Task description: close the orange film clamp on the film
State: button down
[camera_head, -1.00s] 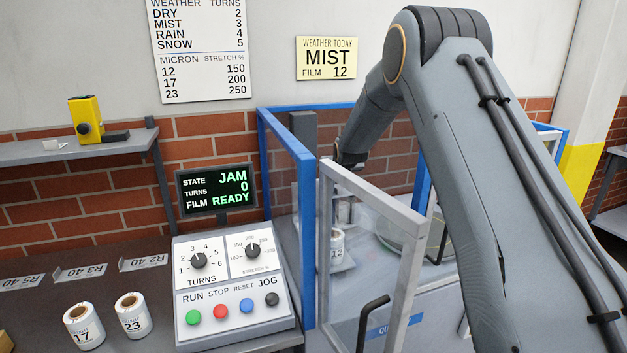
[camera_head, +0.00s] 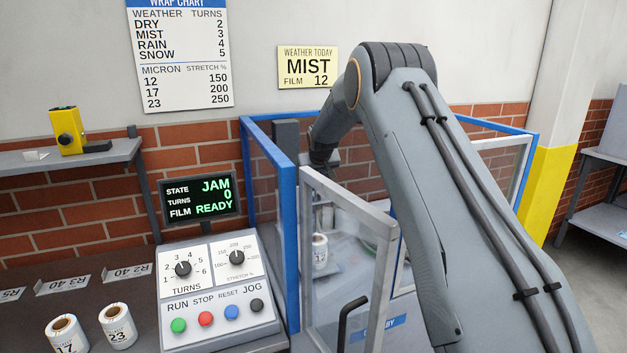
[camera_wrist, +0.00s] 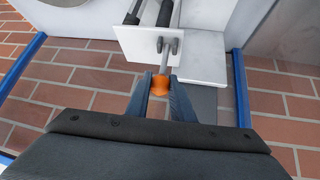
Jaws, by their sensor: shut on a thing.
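The orange film clamp (camera_wrist: 160,86) shows in the wrist view as a small orange knob at the end of a grey rod. My gripper (camera_wrist: 161,88) is shut on it, with one dark finger on each side. A white plate (camera_wrist: 150,46) with dark rollers (camera_wrist: 165,14) stands just beyond the clamp. In the head view my arm reaches into the blue-framed wrapper bay, and the gripper and clamp are hidden there. A film roll marked 12 (camera_head: 320,251) stands inside the bay. I cannot tell where the film itself runs at the clamp.
The bay has a blue frame (camera_head: 290,240) and an open clear door with a grey frame (camera_head: 350,195) in front. The display (camera_head: 199,197) reads JAM, turns 0, film READY. A control panel (camera_head: 215,290) and rolls marked 17 (camera_head: 66,335) and 23 (camera_head: 118,326) stand at left.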

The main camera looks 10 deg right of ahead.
jog(key=c, duration=1.5)
grip_release()
jog(key=shift+d, duration=0.15)
jog(key=shift+c, duration=0.2)
jog(key=shift+s+r, duration=0.1)
jog(key=shift+r, duration=0.1)
jog(key=b+v, duration=0.2)
jog(key=v, duration=0.5)
jog(key=shift+s, duration=0.15)
